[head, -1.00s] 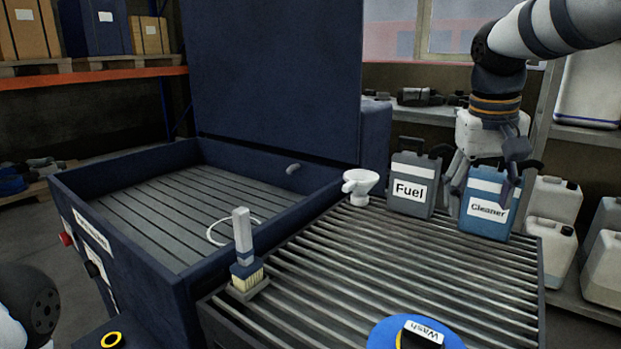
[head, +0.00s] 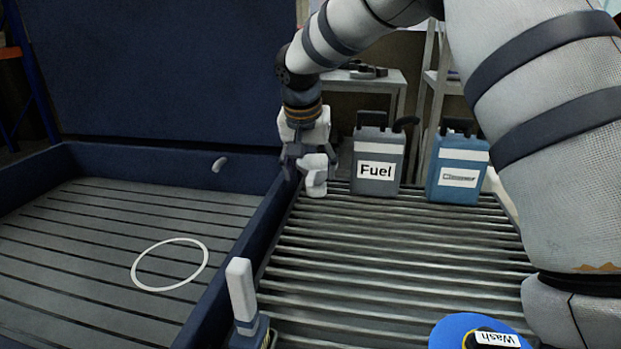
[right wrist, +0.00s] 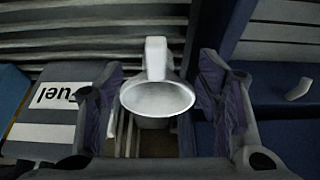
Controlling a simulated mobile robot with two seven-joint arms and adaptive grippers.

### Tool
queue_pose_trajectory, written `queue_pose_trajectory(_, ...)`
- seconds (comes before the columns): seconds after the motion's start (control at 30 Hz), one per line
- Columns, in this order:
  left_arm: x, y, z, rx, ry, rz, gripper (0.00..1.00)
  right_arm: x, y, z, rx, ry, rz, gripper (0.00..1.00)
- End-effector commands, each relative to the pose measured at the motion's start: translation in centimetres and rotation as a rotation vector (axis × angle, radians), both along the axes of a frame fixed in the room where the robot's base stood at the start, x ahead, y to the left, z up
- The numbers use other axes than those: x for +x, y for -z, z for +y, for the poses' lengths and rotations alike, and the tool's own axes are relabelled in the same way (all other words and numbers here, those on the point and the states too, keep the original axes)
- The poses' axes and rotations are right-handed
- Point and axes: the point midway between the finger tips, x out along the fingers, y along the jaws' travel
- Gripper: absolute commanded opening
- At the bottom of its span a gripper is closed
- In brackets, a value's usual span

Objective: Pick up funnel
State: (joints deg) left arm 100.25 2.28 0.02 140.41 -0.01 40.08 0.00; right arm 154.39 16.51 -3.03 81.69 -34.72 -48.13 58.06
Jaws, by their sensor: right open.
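The white funnel (head: 316,178) stands on the slatted rack at its back left corner, beside the Fuel can. My right gripper (head: 308,160) is at the funnel and partly hides it in the head view. In the right wrist view the funnel (right wrist: 157,98) lies between the two open fingers of my right gripper (right wrist: 160,105), its round mouth facing the camera and its handle pointing up in the picture. Gaps show between the funnel and both fingers. My left gripper is not in view.
The grey Fuel can (head: 378,160) stands close right of the funnel, with the blue Cleaner can (head: 458,168) beyond. The wash basin's wall (head: 262,222) runs close on the left. A brush (head: 242,290) stands at the front. A white ring (head: 137,277) lies in the basin.

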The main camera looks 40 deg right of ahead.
Motion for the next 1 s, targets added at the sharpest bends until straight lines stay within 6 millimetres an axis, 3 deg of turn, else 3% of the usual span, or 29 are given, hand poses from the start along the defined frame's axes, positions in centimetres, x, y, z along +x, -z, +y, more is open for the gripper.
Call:
queue_pose_trajectory(0.3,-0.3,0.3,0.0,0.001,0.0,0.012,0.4,0.6,5.0,-1.7,0.002,-0.002,0.002,0.6)
queue_pose_trajectory(0.57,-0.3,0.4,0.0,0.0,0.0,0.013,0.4,0.8,5.4,-2.0,0.0,-0.002,-0.003,0.6)
queue_pose_trajectory(0.6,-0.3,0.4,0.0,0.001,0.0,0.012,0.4,0.8,5.4,-2.0,0.0,-0.002,-0.003,0.58)
queue_pose_trajectory(0.87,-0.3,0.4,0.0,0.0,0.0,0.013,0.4,0.8,5.4,-2.0,0.0,-0.003,-0.003,0.0)
queue_pose_trajectory(1.0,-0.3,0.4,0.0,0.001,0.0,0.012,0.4,0.7,5.4,-2.1,-0.002,-0.001,-0.001,0.0)
